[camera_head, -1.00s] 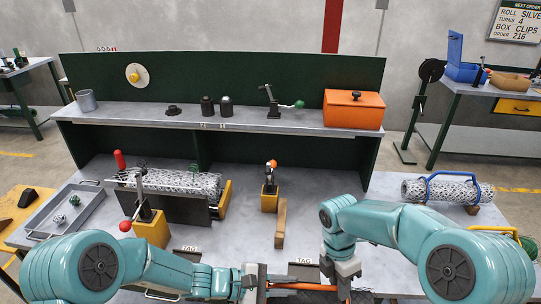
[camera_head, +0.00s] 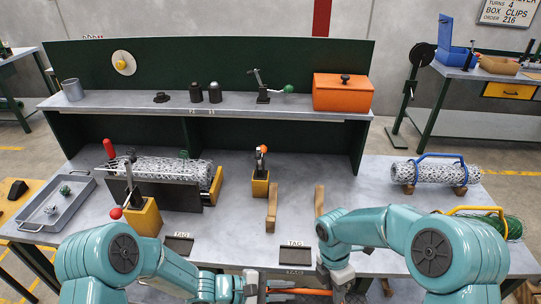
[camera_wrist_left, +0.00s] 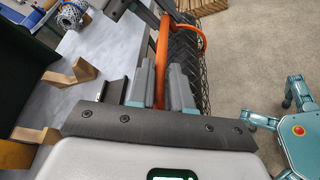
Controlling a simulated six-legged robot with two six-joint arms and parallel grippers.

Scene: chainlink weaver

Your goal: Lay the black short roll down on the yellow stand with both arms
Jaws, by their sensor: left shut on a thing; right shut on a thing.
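The black short roll (camera_wrist_left: 187,62) shows in the left wrist view as dark mesh with an orange handle (camera_wrist_left: 162,45). In the head view the orange handle (camera_head: 305,292) shows at the bottom edge, in front of the bench; the roll is mostly out of view. My left gripper (camera_wrist_left: 160,88) is shut on the handle, and it also shows in the head view (camera_head: 256,290). My right gripper (camera_head: 338,275) is shut at the handle's other side. Two yellowish wooden blocks (camera_head: 272,208) (camera_head: 319,201) stand apart on the bench, empty; I cannot tell whether they are the yellow stand.
A silver mesh roll with a blue handle (camera_head: 436,171) lies at the right. A green roll with a yellow handle (camera_head: 503,225) is nearer. A clamp fixture (camera_head: 146,216) and tray (camera_head: 57,208) are at left.

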